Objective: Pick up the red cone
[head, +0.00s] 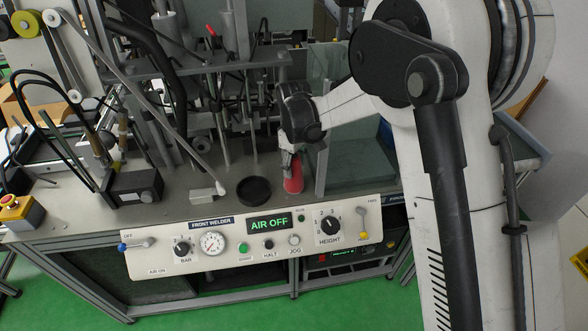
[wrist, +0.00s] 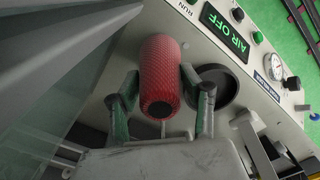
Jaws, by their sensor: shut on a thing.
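The red cone (head: 293,176) stands on the grey bench top behind the control panel, next to a clear upright panel. In the wrist view the red cone (wrist: 161,72) has a mesh-like surface and a dark hole in its near end. My gripper (head: 291,160) reaches down to it from above. In the wrist view the two fingers of my gripper (wrist: 160,92) press on either side of the cone, shut on it. I cannot tell whether the cone's base is off the bench.
A round black dish (head: 254,190) lies just left of the cone; it also shows in the wrist view (wrist: 212,86). The clear panel (head: 322,150) stands close on the right. The control panel (head: 250,238) reading "AIR OFF" runs along the front edge. Rods and machinery crowd behind.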

